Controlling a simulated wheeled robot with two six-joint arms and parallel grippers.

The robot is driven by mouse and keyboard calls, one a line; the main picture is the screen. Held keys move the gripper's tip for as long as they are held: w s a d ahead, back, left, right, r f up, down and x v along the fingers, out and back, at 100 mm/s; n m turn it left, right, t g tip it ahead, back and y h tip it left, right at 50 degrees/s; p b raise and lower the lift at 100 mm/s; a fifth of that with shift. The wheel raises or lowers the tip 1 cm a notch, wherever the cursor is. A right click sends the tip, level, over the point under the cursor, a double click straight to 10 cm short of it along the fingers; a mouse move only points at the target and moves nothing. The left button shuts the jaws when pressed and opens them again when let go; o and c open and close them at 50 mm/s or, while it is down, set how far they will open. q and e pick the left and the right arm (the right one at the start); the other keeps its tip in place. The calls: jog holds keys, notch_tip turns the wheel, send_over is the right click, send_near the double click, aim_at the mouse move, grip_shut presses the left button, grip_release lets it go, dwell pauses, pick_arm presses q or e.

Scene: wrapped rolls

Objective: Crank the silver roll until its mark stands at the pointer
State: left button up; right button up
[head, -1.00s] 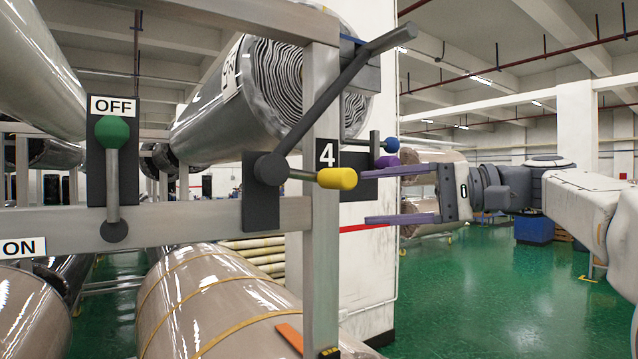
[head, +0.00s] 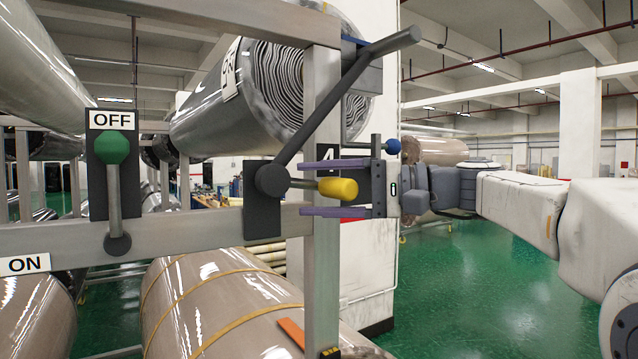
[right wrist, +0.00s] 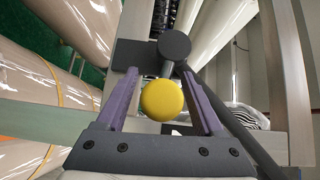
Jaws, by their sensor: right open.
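The silver roll (head: 235,105) lies at the upper middle in the head view, its striped end facing right and a partly seen white label on its side. Below it, on the frame, is a dark crank hub (head: 272,181) with a long grey arm slanting up to the right. A yellow knob (head: 340,188) sticks out from the hub. My right gripper (head: 304,189) is open, its purple fingers above and below the knob. In the right wrist view the yellow knob (right wrist: 162,100) sits between the fingers with gaps on both sides. I cannot make out the mark or pointer clearly.
A green-knobbed lever (head: 114,148) stands up at the OFF label on the left, with an ON label (head: 25,264) below. A blue-knobbed lever (head: 393,146) is close behind my gripper. A tan roll (head: 215,300) with an orange strip lies below. Green floor is open at right.

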grip_shut()
jog(key=shift+f, duration=0.2)
dwell(1.2)
